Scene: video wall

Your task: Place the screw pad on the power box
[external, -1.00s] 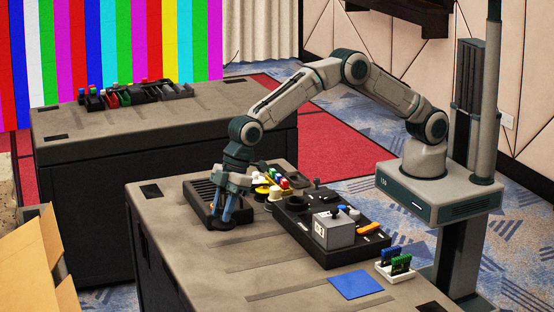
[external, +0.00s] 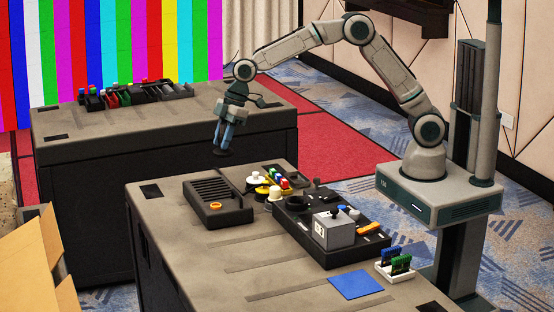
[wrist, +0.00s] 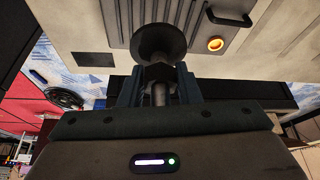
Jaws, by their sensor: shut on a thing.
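My gripper (external: 224,140) is shut on the screw pad (external: 221,152), a dark round disc on a threaded stem with a nut. The pad hangs below the fingers, clear of any surface. In the wrist view the disc of the screw pad (wrist: 158,42) shows beyond the fingertips (wrist: 158,78), its stem between them. A dark slatted box (external: 238,200) with an orange ring (external: 215,205) lies on the near table, below and in front of the gripper. A grey box (external: 334,232) with a small display stands further right. Which one is the power box I cannot tell.
Between the two boxes are a white knob (external: 256,176), coloured blocks (external: 279,180) and a black panel (external: 297,220). A blue square (external: 355,285) and a board holder (external: 394,272) lie at the front right. The near table's front left is clear. A second table (external: 165,125) stands behind.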

